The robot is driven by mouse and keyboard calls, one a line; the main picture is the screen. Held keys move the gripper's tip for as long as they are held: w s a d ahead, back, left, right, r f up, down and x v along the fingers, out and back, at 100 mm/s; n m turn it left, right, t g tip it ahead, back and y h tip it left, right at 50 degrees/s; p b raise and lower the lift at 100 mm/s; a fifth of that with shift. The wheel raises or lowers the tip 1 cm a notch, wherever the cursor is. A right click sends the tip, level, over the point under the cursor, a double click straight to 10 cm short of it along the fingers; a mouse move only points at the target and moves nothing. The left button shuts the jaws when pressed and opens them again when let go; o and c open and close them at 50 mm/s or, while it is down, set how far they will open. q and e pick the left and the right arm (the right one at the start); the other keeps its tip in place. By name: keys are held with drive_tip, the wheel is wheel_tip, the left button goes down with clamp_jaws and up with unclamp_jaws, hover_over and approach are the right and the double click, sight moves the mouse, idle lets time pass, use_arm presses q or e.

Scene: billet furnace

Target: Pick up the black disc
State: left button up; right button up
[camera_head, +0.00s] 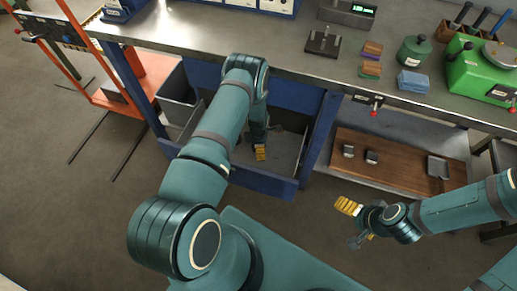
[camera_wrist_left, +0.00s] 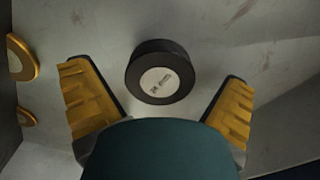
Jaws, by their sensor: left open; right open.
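The black disc (camera_wrist_left: 160,72), short and thick with a white label on its face, lies on the grey floor of the drawer in the left wrist view. My left gripper (camera_wrist_left: 156,88) is open, with its yellow fingers on either side of the disc and apart from it. In the head view my left gripper (camera_head: 260,152) reaches down into the open blue drawer (camera_head: 285,158); the disc is hidden there. My right gripper (camera_head: 352,222) is open and empty, in front of the lower shelf.
Two brass-coloured discs (camera_wrist_left: 22,57) stand at the left edge of the left wrist view. The drawer's blue front (camera_head: 250,180) and walls surround my left gripper. A brown board (camera_head: 400,160) with metal pieces lies on the lower shelf. The workbench top (camera_head: 220,32) overhangs the drawer.

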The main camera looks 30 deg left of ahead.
use_arm(q)
drive_tip(key=shift+f, duration=0.15)
drive_tip(key=shift+c, duration=0.3)
drive_tip(key=c, duration=1.3)
drive_tip(key=shift+c, duration=0.2)
drive_tip(key=shift+w, duration=0.1)
